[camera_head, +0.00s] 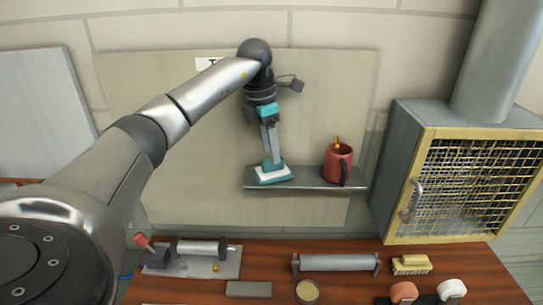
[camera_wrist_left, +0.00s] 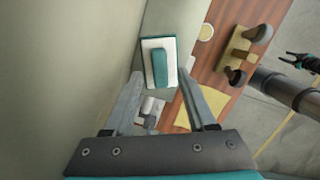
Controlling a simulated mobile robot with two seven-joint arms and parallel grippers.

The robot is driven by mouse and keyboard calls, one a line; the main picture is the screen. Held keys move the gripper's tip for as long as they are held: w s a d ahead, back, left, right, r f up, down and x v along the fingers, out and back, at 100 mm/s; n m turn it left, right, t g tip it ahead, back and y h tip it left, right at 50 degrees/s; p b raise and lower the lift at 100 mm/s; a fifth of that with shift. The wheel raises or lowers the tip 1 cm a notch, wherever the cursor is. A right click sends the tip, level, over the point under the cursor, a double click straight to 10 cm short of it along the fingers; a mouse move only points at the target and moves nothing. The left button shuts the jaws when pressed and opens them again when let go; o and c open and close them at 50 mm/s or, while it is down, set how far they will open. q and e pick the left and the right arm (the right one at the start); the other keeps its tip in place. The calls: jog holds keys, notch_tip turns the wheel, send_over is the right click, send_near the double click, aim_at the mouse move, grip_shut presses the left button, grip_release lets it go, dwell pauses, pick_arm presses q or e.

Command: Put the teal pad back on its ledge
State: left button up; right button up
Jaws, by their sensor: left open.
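The teal pad (camera_head: 273,174), a white block with a teal handle, sits flat at the left end of the grey wall ledge (camera_head: 312,185). In the left wrist view the pad (camera_wrist_left: 147,48) lies just beyond the fingertips. My left gripper (camera_head: 271,157) points down right above the pad. Its fingers are apart, one on each side of the handle in the left wrist view (camera_wrist_left: 159,76), with nothing visibly gripped. Whether the fingertips touch the handle cannot be told. My right gripper (camera_wrist_left: 301,62) is small at the right edge of the left wrist view.
A red mug (camera_head: 338,166) with something yellow in it stands on the ledge, right of the pad. A grey cabinet with a yellow-framed mesh door (camera_head: 470,185) is at the right. The wooden bench (camera_head: 205,290) below holds a roller tool (camera_head: 200,248), a brush (camera_head: 411,264) and a round tin (camera_head: 307,291).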

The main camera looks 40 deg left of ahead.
aim_at(265, 161)
pick_arm(q)
notch_tip(265, 161, up, 9)
jog(key=s, duration=0.1)
jog(key=shift+s+a+r, duration=0.15)
jog(key=shift+a+r, duration=0.05)
jog(key=shift+a, duration=0.1)
